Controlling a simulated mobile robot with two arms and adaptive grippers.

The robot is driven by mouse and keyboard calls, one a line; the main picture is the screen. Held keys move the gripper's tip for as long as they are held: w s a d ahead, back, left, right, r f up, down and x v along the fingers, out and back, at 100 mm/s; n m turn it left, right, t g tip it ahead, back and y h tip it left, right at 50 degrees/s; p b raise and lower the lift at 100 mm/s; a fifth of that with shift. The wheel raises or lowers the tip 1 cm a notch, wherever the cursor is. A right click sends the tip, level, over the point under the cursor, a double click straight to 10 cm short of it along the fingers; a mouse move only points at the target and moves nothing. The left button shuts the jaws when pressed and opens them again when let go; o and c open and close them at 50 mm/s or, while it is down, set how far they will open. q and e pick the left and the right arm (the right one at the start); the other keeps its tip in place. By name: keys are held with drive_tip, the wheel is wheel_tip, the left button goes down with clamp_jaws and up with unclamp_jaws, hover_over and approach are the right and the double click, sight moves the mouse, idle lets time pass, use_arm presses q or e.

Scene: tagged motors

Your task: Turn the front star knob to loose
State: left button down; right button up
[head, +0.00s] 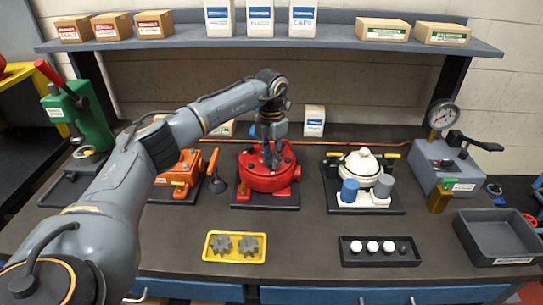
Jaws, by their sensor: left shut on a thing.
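The red round fixture (268,178) stands on a dark base plate in the middle of the bench. My left gripper (271,159) reaches down onto its top from above. Its jaws are shut on a small dark part there, which looks like a star knob; the fingers hide most of it, and its setting cannot be read. Two grey star-shaped parts (221,245) lie in a yellow tray (235,259) in front of the fixture. My right gripper is out of view.
An orange device (180,175) and dark funnel-shaped piece (217,184) stand left of the fixture. A white device with blue and grey cylinders (362,180) stands right. A black tray (380,261) and grey bin (497,238) lie front right. A shelf (330,38) with boxes runs above.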

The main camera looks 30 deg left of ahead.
use_arm(q)
drive_tip(key=n, duration=0.6)
drive_tip(key=shift+s+f+p, duration=0.2)
drive_tip(key=shift+f+p, duration=0.05)
drive_tip(key=shift+p, duration=0.15)
drive_tip(key=n+p, duration=0.1)
drive_tip(key=n, duration=0.5)
drive_tip(key=shift+n, duration=0.4)
drive_tip(key=n+p, duration=0.1)
drive_tip(key=n, duration=0.4)
drive_tip(key=shift+d, duration=0.1)
drive_tip(key=n+p, duration=0.1)
drive_tip(key=n, duration=0.5)
drive_tip(key=shift+p, duration=0.35)
drive_tip(key=shift+n, duration=0.4)
drive_tip(key=c, duration=1.1)
unclamp_jaws()
drive_tip(key=shift+w, duration=0.15)
drive_tip(key=shift+r, duration=0.1)
